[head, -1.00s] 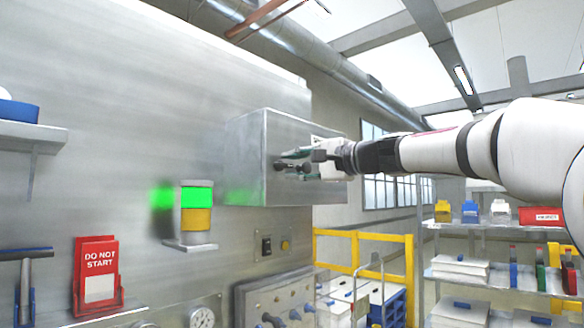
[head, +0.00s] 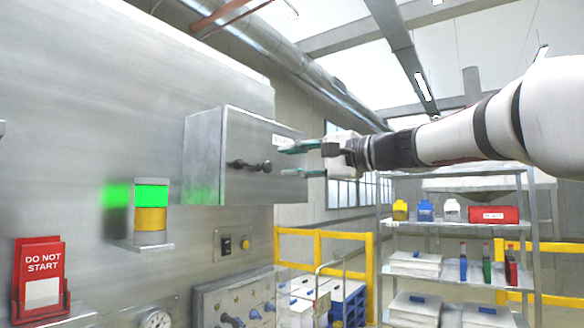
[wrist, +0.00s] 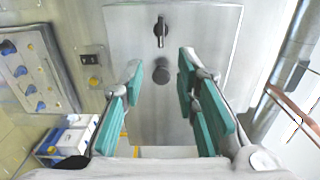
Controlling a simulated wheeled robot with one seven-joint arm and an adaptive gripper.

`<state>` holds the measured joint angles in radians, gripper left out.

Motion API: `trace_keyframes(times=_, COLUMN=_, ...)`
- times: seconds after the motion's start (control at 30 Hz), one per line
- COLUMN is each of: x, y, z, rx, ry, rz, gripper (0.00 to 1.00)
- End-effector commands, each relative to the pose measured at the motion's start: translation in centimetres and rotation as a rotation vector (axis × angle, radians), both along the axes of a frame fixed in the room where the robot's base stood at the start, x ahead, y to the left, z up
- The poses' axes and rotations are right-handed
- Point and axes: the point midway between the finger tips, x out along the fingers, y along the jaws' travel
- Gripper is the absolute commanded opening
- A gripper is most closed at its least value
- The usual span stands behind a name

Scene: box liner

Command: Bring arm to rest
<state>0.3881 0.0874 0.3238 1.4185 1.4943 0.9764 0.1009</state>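My gripper (head: 306,160) is in front of the grey metal wall box in the head view, with its two green-padded fingers apart and nothing between them. In the wrist view my gripper (wrist: 162,100) is also open. The wall box (head: 210,150) has a closed front with a dark handle (head: 248,165), and the fingertips are a little to the right of that handle, apart from it. The wrist view shows the box front (wrist: 203,28) with a dark latch (wrist: 160,32) and a round knob (wrist: 161,75) between the fingers.
A green and yellow signal lamp (head: 151,207) stands on a bracket at the left. A red sign (head: 40,275) is at lower left. A yellow rail (head: 323,235) and shelving (head: 430,225) stand at the right and below.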

Motion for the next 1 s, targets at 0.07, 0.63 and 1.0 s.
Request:
trace_keyframes(times=0.07, x=0.0, y=0.0, z=0.0, rx=0.0, ry=0.0, rz=0.0, gripper=0.28)
trace_keyframes(times=0.63, x=-12.7, y=0.3, z=-16.2, rx=-0.664, ry=0.099, rz=0.0, gripper=0.28)
trace_keyframes(times=1.0, x=-28.7, y=-9.8, z=-32.0, rx=-1.332, ry=0.149, rz=0.09, gripper=0.28)
